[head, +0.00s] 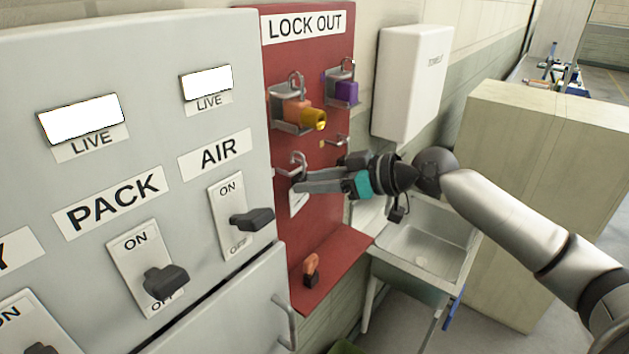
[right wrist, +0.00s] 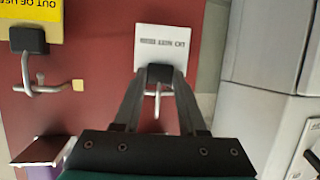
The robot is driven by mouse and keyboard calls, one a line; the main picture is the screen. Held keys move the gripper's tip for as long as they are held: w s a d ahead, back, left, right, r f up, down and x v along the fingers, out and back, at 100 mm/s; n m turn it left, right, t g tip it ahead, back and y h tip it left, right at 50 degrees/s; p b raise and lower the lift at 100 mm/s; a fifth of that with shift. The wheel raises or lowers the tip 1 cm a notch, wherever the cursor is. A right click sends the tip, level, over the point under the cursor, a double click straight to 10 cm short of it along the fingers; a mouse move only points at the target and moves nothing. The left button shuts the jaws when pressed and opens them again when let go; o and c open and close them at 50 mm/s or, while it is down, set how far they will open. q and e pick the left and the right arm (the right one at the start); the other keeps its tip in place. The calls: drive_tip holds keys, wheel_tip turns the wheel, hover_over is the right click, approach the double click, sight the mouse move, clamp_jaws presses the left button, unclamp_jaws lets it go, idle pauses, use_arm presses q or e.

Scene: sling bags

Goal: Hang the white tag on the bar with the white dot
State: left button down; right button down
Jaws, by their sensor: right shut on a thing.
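The white tag (head: 298,200) is at my right gripper (head: 299,184) in front of the red lock-out board. In the right wrist view the white tag (right wrist: 163,43) has dark print and a black top block, and the fingertips (right wrist: 160,76) are shut on that block. A metal bar (head: 296,161) projects from the board just above the fingertips. It also shows right beside the block in the right wrist view (right wrist: 157,103). I cannot tell whether the tag hangs on it. No white dot is visible; the gripper may hide it. My left gripper is out of view.
Another bar (right wrist: 42,89) with a yellow dot (right wrist: 78,85) carries a yellow tag (right wrist: 35,15). Brackets hold orange and yellow locks (head: 305,113) and a purple lock (head: 346,92). The grey cabinet (head: 130,150) stands close left.

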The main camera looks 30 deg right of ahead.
drive_tip(key=shift+f, duration=0.1)
drive_tip(key=shift+f+b, duration=0.95)
drive_tip(key=shift+f, duration=0.15)
unclamp_jaws()
idle(0.3)
drive_tip(key=shift+s+d+b, duration=0.15)
drive_tip(key=shift+s+d, duration=0.1)
drive_tip(key=shift+s, duration=0.35)
drive_tip(key=shift+s+d+b, duration=0.15)
drive_tip(key=shift+s+d, duration=0.05)
drive_tip(key=shift+s, duration=0.4)
drive_tip(key=shift+s+d, duration=0.3)
drive_tip(key=shift+s, duration=0.4)
drive_tip(key=shift+s+d, duration=0.25)
drive_tip(key=shift+s, duration=0.4)
drive_tip(key=shift+s+d, duration=0.3)
drive_tip(key=shift+s, duration=0.4)
